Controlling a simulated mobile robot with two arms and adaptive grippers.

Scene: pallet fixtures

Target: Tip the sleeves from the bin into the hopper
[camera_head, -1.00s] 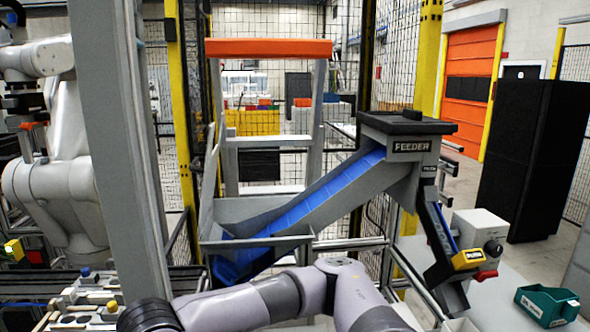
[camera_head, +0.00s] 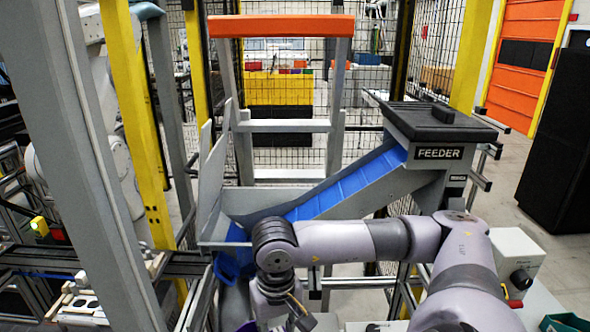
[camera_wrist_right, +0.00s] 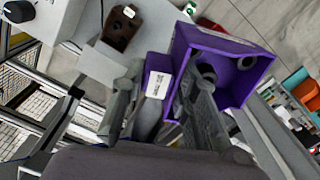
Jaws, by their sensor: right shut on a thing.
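The purple bin (camera_wrist_right: 222,38) is in my right gripper (camera_wrist_right: 158,98), seen in the right wrist view. The fingers are shut on its labelled side. A dark ringed piece (camera_wrist_right: 205,72) and a round purple-grey one (camera_wrist_right: 246,62) show inside the bin; they look like sleeves, partly hidden by a finger. In the head view only a small purple patch (camera_head: 247,326) shows under my right wrist; the gripper itself is hidden there. The grey hopper (camera_head: 212,190) with a blue sloped belt (camera_head: 345,182) stands just beyond my right forearm. My left gripper is not in view.
The dark-topped feeder head (camera_head: 437,122) is right of the hopper. A control box (camera_head: 518,262) and a teal bin (camera_head: 568,323) are at lower right. A grey post (camera_head: 82,150) and a yellow post (camera_head: 135,130) stand on the left.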

